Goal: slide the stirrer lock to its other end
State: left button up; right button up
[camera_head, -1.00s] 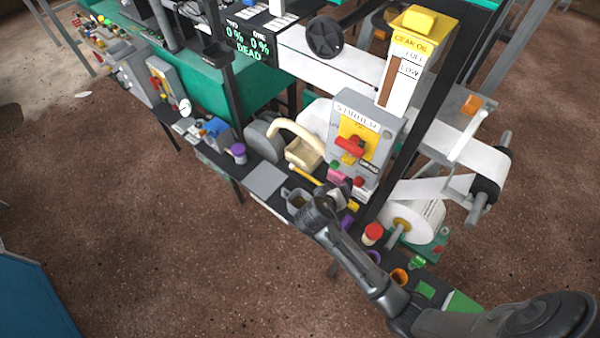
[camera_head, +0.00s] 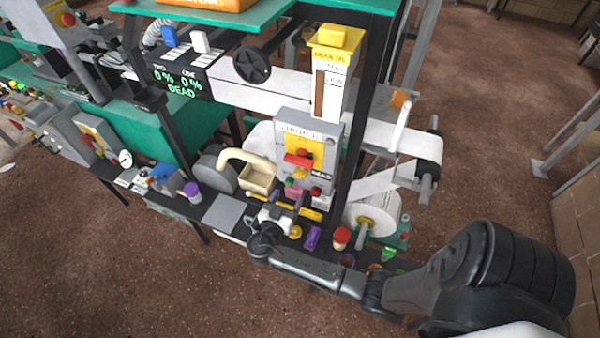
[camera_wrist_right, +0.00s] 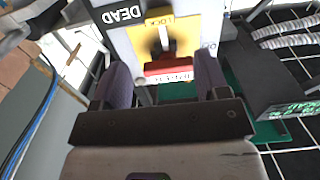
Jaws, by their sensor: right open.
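The grey stirrer box (camera_head: 287,135) stands on the bench in the head view, with a yellow plate and a red handle (camera_head: 298,160) on its front. The right wrist view shows the yellow plate (camera_wrist_right: 186,32) marked LOCK, with a dark slot and a pale upright piece (camera_wrist_right: 165,38) in it. I cannot tell for sure which part is the lock. The red bar (camera_wrist_right: 168,68) lies just below the slot. My right gripper (camera_head: 280,208) is open and empty, in front of and below the panel. Its two fingers (camera_wrist_right: 163,66) frame the red bar, apart from each other. My left gripper is not in view.
A purple-capped item (camera_head: 192,190), a red-capped jar (camera_head: 341,236) and a paper roll (camera_head: 372,215) are nearby. A black post (camera_head: 358,120) rises right of the box.

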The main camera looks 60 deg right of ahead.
aim_at(299, 175)
jog(key=d, duration=0.3)
jog(key=w+d, duration=0.1)
jog(key=d, duration=0.3)
jog(key=d+p, duration=0.1)
jog(key=d, duration=0.3)
jog(key=shift+w, duration=0.15)
jog(key=shift+a, duration=0.1)
jog(key=shift+c, duration=0.3)
